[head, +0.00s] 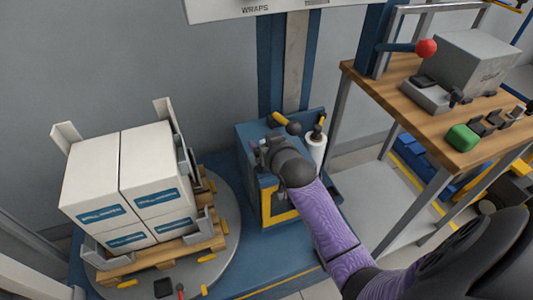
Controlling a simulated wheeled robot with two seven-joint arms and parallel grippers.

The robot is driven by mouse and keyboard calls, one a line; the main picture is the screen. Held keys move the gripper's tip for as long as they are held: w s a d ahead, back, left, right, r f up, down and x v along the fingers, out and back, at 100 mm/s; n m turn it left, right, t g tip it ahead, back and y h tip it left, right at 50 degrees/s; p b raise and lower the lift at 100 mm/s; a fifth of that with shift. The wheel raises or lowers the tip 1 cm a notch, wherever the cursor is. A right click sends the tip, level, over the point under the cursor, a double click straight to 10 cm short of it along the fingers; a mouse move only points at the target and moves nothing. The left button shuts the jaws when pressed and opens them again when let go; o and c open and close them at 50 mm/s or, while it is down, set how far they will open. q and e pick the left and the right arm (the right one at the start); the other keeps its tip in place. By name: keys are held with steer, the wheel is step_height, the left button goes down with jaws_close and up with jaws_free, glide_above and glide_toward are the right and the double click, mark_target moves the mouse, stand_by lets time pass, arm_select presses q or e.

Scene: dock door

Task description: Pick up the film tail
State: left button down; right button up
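The film tail cannot be made out in the head view. A white film roll (316,153) stands upright on the blue wrapper carriage (249,135), just right of my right gripper. My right gripper (261,150) is over the top of the carriage, at the end of my purple arm. Its fingers are small and partly hidden by my wrist, so I cannot tell whether they are open or shut or touch anything. My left gripper is not in view.
White boxes (100,176) on a wooden pallet (170,250) stand on the round turntable (232,235) at left. A yellow handle (279,118) is close behind my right gripper. A workbench (403,98) with a grey machine (475,62) and green block (462,137) is at right.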

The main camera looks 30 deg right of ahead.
jaws_close()
